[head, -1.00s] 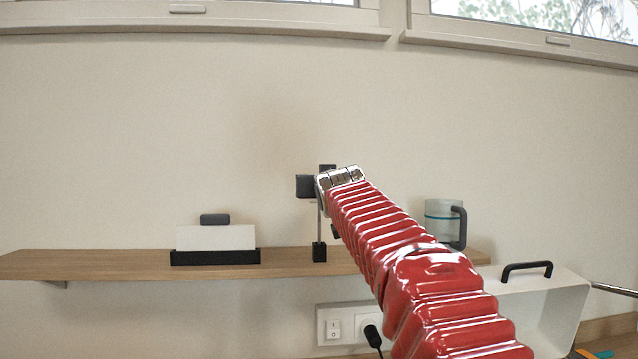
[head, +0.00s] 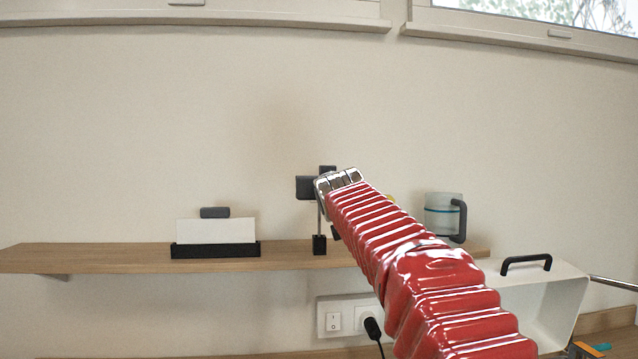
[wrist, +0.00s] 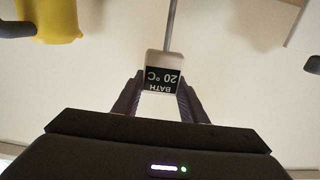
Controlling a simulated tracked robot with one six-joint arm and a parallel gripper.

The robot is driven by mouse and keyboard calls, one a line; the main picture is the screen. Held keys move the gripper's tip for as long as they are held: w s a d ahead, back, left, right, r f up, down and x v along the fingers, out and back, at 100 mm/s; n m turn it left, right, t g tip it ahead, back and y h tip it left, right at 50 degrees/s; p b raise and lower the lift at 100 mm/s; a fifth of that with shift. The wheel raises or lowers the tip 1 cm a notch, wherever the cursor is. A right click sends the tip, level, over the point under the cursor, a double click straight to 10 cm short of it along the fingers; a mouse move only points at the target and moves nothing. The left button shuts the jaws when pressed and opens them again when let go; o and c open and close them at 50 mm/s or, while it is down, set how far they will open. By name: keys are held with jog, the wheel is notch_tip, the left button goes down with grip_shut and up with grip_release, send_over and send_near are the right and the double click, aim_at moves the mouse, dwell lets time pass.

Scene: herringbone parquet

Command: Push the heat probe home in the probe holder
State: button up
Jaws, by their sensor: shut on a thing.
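The heat probe (wrist: 164,72) has a pale head with a dark display reading "BATH 20 °C", upside down in the wrist view. Its thin metal rod runs up out of that picture. My gripper (wrist: 161,90) is shut on the head, one dark finger on each side. In the head view the rod (head: 320,220) hangs upright below my gripper and meets the small black probe holder (head: 319,245) on the shelf. How deep the tip sits inside is hidden. The head view hides most of the probe's head behind my gripper.
On the wooden shelf (head: 110,258), a black stand with a white card (head: 215,232) is left of the holder. A clear mug (head: 442,215) is to the right. A yellow object (wrist: 60,20) is mostly hidden by my arm in the head view. A handled white box (head: 560,290) stands lower right.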

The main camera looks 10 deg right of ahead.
jog(key=shift+f, duration=0.1)
jog(key=o, duration=1.2)
jog(key=shift+s, duration=0.1)
jog(key=shift+s+a+f, duration=0.1)
jog(key=shift+s+a, duration=0.05)
jog(key=shift+s, duration=2.1)
jog(key=shift+s+a+r, duration=0.1)
jog(key=shift+s+a, duration=0.05)
jog(key=shift+s, duration=2.1)
jog(key=shift+s+a+f, duration=0.1)
jog(key=shift+s+a, duration=0.05)
jog(key=shift+s, duration=2.1)
jog(key=shift+s, duration=0.15)
